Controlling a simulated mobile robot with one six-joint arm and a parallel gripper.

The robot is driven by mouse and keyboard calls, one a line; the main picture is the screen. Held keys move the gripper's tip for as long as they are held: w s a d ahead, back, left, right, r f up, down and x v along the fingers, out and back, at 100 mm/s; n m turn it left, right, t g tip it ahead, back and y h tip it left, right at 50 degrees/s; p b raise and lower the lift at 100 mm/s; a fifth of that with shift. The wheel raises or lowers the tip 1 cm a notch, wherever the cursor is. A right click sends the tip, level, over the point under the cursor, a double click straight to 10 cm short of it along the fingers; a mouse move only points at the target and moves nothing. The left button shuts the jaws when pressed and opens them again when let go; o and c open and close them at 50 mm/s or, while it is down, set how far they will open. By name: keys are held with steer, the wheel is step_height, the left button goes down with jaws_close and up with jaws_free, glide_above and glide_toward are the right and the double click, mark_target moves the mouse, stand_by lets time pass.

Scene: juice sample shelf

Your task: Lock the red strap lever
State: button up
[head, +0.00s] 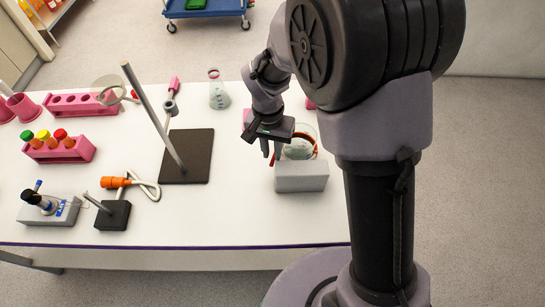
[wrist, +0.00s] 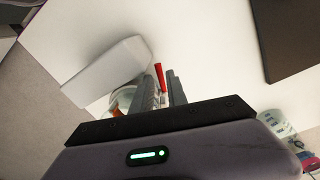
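The red strap lever (wrist: 160,77) shows in the wrist view as a short red bar just by my fingertips. It lines up with the gap between the fingers; I cannot tell whether they touch it. My gripper (head: 270,151) points down at the left side of a round glass vessel (head: 300,148), with a visible gap between its fingers. An orange-red band (head: 314,149) shows at the vessel's side. The vessel stands behind a light grey block (head: 301,178). The lever itself is not clear in the head view, and my fingers hide part of the vessel in the wrist view (wrist: 124,97).
A black stand base (head: 187,158) with a slanted rod is left of my gripper. A flask (head: 218,92) stands farther back. Pink racks (head: 60,148), an orange-handled clamp (head: 118,182) and a microscope-like device (head: 45,204) are at left. White table is clear between.

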steer(key=shift+f, duration=1.05)
steer(key=shift+c, duration=0.5)
jaws_close()
steer(key=shift+d+n, duration=0.25)
steer(key=shift+n, duration=0.45)
steer(key=shift+o, duration=0.5)
jaws_free()
